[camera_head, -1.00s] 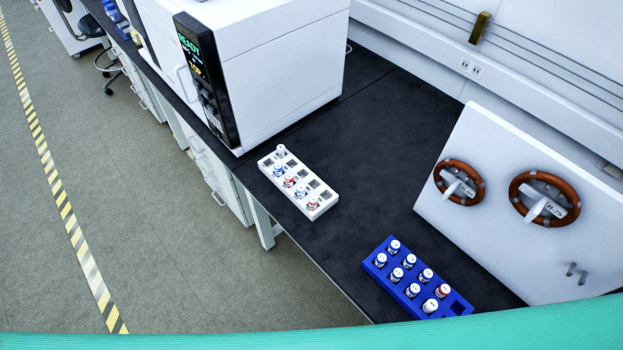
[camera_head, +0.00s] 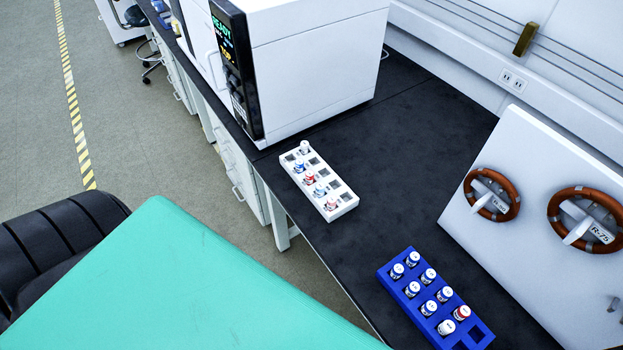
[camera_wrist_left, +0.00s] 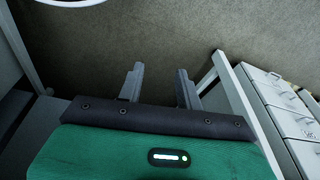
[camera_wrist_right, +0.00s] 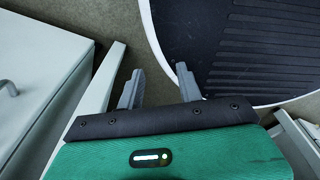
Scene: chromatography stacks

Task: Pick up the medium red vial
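Red-capped vials stand in two racks in the head view. In the white rack (camera_head: 346,187) one red vial (camera_head: 309,178) is near the middle and another red vial (camera_head: 331,204) is near the front end. In the blue rack (camera_head: 385,274) a third red vial (camera_head: 461,313) stands near the front right. I cannot tell which is the medium one. My left gripper (camera_wrist_left: 159,82) is open and empty, over floor in the left wrist view. My right gripper (camera_wrist_right: 158,80) is open and empty in the right wrist view. Neither gripper shows in the head view.
The black bench top (camera_head: 400,180) is clear between the racks. A white instrument (camera_head: 310,75) stands behind the white rack. A white panel (camera_head: 520,160) with brown ring handles stands at the right. Other vials with white or blue caps fill several rack slots.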

